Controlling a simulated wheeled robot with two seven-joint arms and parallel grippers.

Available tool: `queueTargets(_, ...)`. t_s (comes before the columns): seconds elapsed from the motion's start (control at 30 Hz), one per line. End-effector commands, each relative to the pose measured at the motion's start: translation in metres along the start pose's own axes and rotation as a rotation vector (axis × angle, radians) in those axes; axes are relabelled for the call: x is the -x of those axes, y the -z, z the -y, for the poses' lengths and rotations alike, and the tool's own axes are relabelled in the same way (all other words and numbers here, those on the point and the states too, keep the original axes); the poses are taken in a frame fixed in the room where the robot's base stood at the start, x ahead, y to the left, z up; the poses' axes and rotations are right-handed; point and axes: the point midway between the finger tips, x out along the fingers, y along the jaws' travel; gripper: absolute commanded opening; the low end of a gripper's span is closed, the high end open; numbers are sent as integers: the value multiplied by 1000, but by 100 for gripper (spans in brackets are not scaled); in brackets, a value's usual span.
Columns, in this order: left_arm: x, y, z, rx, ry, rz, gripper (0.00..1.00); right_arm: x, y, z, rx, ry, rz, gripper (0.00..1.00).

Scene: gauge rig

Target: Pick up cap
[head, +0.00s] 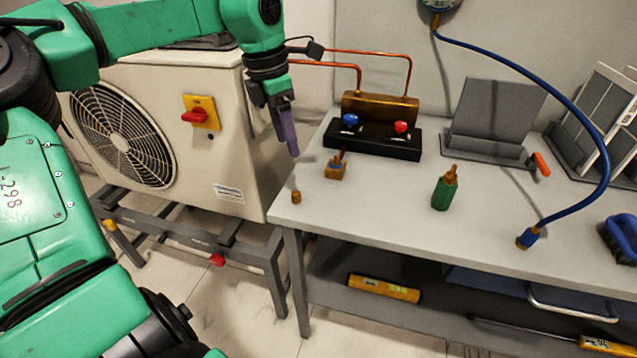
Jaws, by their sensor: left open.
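A small brass cap (296,197) stands on the grey table (390,215) near its front left corner. My left gripper (293,150) points down above and behind the cap in the picture, apart from it. Its fingers are seen nearly edge-on, are open, and hold nothing that I can see. My right gripper is not in view.
A brass valve piece (335,170) stands behind the cap, and a green bottle (444,190) to the right. A black manifold (373,140) with blue and red knobs is at the back. A blue hose (570,95) arches over the right side. A fan unit (215,130) stands left of the table.

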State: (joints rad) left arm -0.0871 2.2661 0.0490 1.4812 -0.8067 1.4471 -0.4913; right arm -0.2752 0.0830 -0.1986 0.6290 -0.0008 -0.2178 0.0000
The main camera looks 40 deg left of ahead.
Motion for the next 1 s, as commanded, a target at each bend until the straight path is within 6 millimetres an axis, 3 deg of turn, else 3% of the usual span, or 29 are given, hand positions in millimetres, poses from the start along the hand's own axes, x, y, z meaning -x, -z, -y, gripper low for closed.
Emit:
queueTargets(0.1, -17, 1, 1, -4, 1, -6, 62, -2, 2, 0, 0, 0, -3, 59)
queueTargets(0.3, -69, 1, 1, -1, 3, -4, 62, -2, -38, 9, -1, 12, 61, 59)
queueTargets(0.37, -80, 0, 1, -1, 3, -3, 62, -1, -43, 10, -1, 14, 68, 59)
queueTargets(0.47, -92, 0, 1, -1, 2, -2, 62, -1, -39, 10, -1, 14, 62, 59)
queueTargets(0.63, -122, 0, 2, -1, 3, -5, 62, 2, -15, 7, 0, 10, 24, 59)
queueTargets(0.73, -139, 0, 2, 0, 2, -2, 62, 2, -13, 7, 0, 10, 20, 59)
queueTargets(0.97, -144, -1, 1, 0, 0, 2, 62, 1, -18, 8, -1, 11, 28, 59)
queueTargets(1.0, -144, -1, 1, 0, 0, 2, 54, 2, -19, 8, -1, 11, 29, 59)
